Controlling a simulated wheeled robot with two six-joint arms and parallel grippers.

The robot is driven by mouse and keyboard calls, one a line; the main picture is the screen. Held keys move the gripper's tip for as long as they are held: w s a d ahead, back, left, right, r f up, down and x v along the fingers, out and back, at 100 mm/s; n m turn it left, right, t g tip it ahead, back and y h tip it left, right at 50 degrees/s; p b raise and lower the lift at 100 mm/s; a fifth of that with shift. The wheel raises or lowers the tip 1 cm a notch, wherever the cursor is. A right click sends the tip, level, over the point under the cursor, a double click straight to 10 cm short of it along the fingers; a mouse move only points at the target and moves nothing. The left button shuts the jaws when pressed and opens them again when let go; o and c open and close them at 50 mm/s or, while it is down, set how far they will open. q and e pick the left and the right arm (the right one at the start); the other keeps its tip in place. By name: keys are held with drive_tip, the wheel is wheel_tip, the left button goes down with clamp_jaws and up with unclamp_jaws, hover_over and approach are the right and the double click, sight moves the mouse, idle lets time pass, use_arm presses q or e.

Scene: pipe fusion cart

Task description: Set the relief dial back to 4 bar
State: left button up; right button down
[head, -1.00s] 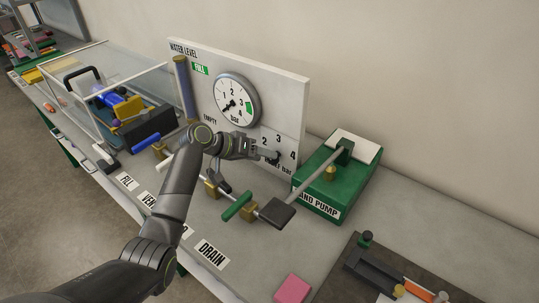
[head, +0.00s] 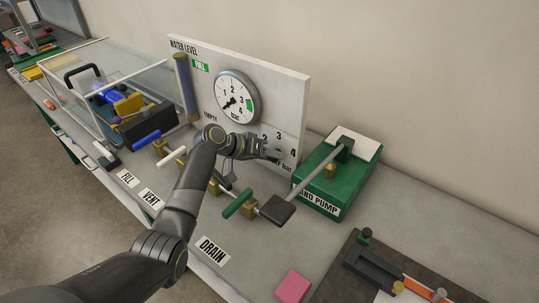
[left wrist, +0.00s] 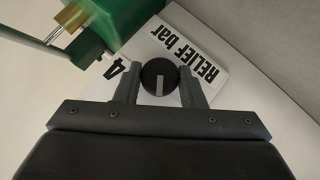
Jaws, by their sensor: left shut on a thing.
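The relief dial (left wrist: 160,77) is a round black knob with a white pointer line. In the left wrist view it sits between the two fingers of my left gripper (left wrist: 160,88), which is shut on it. The pointer line runs toward the bottom of that view; the printed 4 (left wrist: 115,69) lies to the left of the knob. In the head view my left gripper (head: 279,154) is at the lower right of the white panel (head: 285,95), covering the dial and part of the RELIEF bar label. My right gripper is out of view.
The green hand pump (head: 330,185) with its lever stands close right of the dial. A pressure gauge (head: 237,97) is above it on the panel. Valve handles, such as the green one (head: 237,204), stand below. A pink block (head: 293,286) lies in front.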

use_arm(q)
drive_tip(key=shift+r+p, duration=0.1)
drive_tip(key=shift+p, duration=0.2)
drive_tip(key=shift+s+d+m+t+y+p, duration=0.1)
drive_tip(key=shift+m+t+y+p, duration=0.6)
drive_tip(key=shift+y+p, duration=0.35)
drive_tip(key=shift+d+m+t+y+p, duration=0.1)
drive_tip(key=shift+m+t+y+p, duration=0.4)
drive_tip(key=shift+m+y+p, duration=0.55)
drive_tip(key=shift+n, duration=0.25)
drive_tip(key=o, duration=1)
drive_tip(key=shift+c, duration=0.2)
